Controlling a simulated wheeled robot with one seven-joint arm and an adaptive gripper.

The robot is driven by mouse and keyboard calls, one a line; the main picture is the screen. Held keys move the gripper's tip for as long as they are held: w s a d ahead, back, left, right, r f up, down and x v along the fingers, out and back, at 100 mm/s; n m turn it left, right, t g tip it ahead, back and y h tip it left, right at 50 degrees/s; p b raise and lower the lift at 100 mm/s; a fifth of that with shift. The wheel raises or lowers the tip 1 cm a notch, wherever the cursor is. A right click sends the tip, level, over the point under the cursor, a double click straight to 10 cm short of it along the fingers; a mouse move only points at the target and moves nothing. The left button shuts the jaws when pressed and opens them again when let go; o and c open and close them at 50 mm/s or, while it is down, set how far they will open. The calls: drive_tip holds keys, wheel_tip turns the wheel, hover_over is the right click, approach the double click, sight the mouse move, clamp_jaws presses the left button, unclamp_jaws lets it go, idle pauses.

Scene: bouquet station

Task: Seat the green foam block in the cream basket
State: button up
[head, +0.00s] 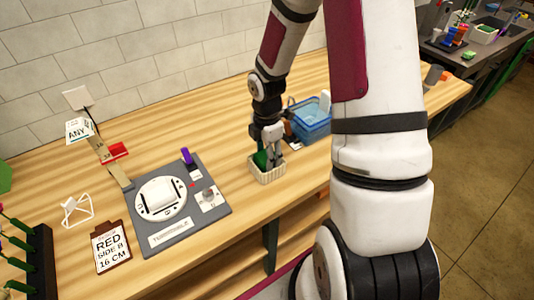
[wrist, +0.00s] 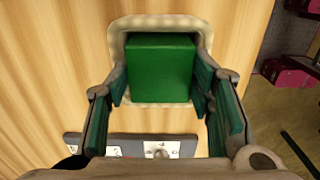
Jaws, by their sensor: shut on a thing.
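The green foam block (head: 260,158) is between the fingers of my gripper (head: 268,152), which is shut on it. In the wrist view the block (wrist: 160,66) is square to the camera, with a finger at its left and right sides. The cream basket (head: 267,175) stands on the wooden counter directly under the gripper. Its rim (wrist: 158,20) frames the block in the wrist view. In the head view the block's upper part shows above the rim. Its underside is hidden, so I cannot tell whether it touches the basket floor.
A blue bin (head: 311,122) stands close behind the basket to the right. A grey board (head: 182,237) with a white round holder lies to the left. A clipboard (head: 110,247) reads "RED SIDE B 16 CM". Bare counter lies in front of the basket.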

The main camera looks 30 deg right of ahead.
drive_tip(key=o, duration=1.7)
drive_tip(key=shift+o, duration=0.2)
drive_tip(key=shift+r+p, duration=1.9)
drive_tip(key=shift+r, duration=1.6)
